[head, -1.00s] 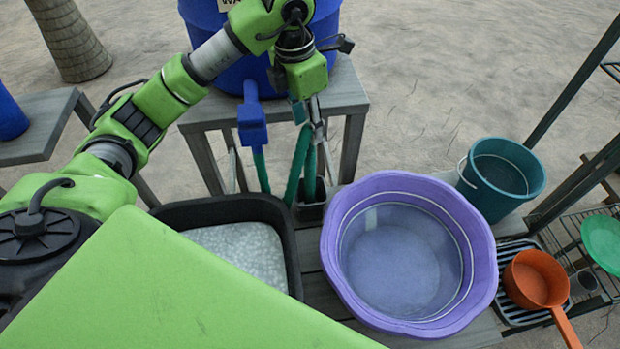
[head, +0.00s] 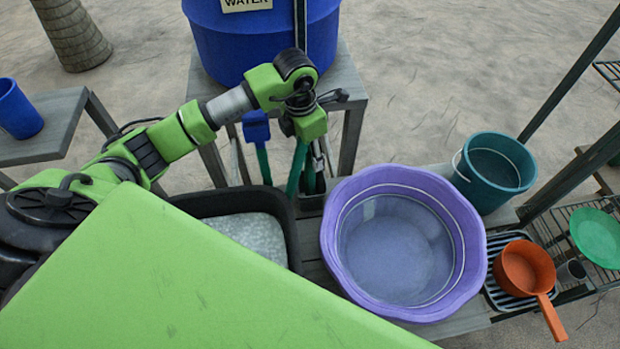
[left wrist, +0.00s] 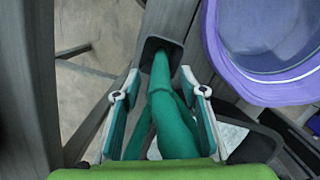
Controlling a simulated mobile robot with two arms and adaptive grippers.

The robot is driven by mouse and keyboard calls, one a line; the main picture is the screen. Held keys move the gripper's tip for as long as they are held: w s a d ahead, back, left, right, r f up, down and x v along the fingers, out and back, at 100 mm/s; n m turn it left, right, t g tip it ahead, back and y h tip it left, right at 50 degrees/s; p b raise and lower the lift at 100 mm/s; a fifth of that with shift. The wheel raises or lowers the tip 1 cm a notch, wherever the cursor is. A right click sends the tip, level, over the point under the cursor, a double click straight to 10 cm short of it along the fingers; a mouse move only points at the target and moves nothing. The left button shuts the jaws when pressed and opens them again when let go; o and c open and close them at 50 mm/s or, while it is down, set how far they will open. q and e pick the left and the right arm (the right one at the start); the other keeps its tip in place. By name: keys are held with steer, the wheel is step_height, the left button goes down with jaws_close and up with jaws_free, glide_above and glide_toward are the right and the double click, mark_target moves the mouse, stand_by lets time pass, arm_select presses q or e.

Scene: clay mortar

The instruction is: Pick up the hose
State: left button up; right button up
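The green hose (head: 297,168) hangs in strands below the blue tap (head: 256,128) of the water barrel. In the left wrist view the hose (left wrist: 176,130) runs down into a small dark holder (left wrist: 150,50). My left gripper (head: 316,158) is over the hose, partly hidden by its own wrist in the head view. In the left wrist view its two fingers (left wrist: 158,92) are apart, with hose strands between them. A gap shows between the right finger and the hose; contact on the left side is unclear. My right gripper is not in view.
A purple basin (head: 330,245) of water stands right of the gripper. A black tub (head: 291,235) is below left. The blue barrel (head: 225,50) stands behind on a stand. A teal bucket (head: 492,190) and orange dipper (head: 526,270) are farther right.

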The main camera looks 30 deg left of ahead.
arm_select(q)
steer(key=c, duration=1.1)
steer(key=shift+o, duration=0.2)
step_height(320, 180, up, 9)
steer(key=b, duration=0.3)
steer(key=shift+r, duration=0.15)
step_height(320, 180, up, 11)
steer(key=p, duration=0.6)
